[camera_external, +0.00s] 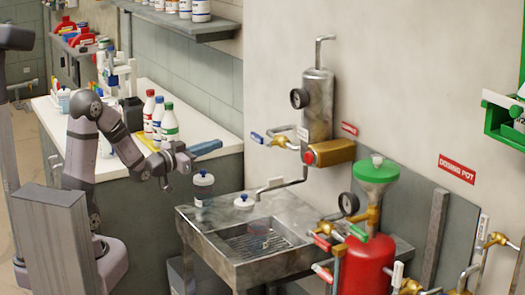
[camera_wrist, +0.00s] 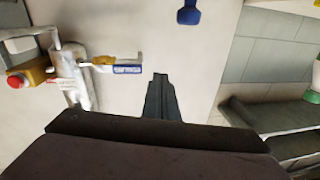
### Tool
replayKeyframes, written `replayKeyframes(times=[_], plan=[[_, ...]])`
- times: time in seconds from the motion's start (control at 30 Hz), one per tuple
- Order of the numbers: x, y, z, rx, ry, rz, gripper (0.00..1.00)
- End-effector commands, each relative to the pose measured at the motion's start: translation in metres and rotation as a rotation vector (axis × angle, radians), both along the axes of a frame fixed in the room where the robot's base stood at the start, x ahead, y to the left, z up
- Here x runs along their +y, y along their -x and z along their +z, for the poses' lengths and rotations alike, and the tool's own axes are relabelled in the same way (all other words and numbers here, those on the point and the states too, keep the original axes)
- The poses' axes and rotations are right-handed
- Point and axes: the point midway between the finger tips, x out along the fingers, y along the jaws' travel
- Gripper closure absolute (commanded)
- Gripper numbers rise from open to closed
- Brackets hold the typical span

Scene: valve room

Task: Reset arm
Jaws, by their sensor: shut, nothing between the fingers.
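My gripper (camera_external: 216,147) is shut and empty. In the wrist view my gripper's fingers (camera_wrist: 160,82) are together in front of the pale wall, touching nothing. My arm is bent, with its base at the lower left.
The sink (camera_external: 215,245) holds a clear vessel (camera_external: 258,238); a white cap-like item (camera_external: 243,201) sits on its rim. A metal cylinder with a gauge (camera_external: 318,100) and a blue-handled valve (camera_external: 257,137) are on the wall. Bottles (camera_external: 169,122) stand on the counter. A red tank (camera_external: 365,265) stands right.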

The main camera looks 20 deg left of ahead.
Motion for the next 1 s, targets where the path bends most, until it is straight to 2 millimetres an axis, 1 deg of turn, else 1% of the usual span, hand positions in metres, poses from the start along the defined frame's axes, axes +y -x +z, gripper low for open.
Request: replayKeyframes(times=[0.03,0.1,0.17,0.2,0.27,0.3,0.37,0.4,0.47,0.5,0.57,0.6,0.67,0.7,0.8,0.9,1.0], plan=[[0.015,-0.008,-0.004,0.062,-0.042,0.05,1.0],[0.037,-0.016,-0.021,0.162,-0.103,0.118,1.0],[0.058,-0.019,-0.037,0.257,-0.154,0.177,1.0],[0.073,-0.019,-0.047,0.32,-0.184,0.214,1.0],[0.094,-0.015,-0.062,0.418,-0.228,0.267,1.0],[0.108,-0.011,-0.072,0.486,-0.253,0.302,1.0],[0.129,-0.001,-0.085,0.588,-0.289,0.35,1.0],[0.142,0.007,-0.092,0.657,-0.311,0.38,1.0],[0.161,0.023,-0.103,0.765,-0.34,0.422,1.0],[0.173,0.035,-0.109,0.837,-0.359,0.447,1.0],[0.188,0.056,-0.116,0.947,-0.382,0.482,1.0],[0.198,0.071,-0.119,1.02,-0.396,0.502,1.0],[0.209,0.094,-0.122,1.126,-0.41,0.526,1.0],[0.215,0.109,-0.124,1.193,-0.419,0.54,1.0],[0.226,0.144,-0.123,1.343,-0.432,0.561,1.0],[0.231,0.173,-0.12,1.458,-0.438,0.57,1.0],[0.233,0.192,-0.117,1.538,-0.442,0.572,1.0]])
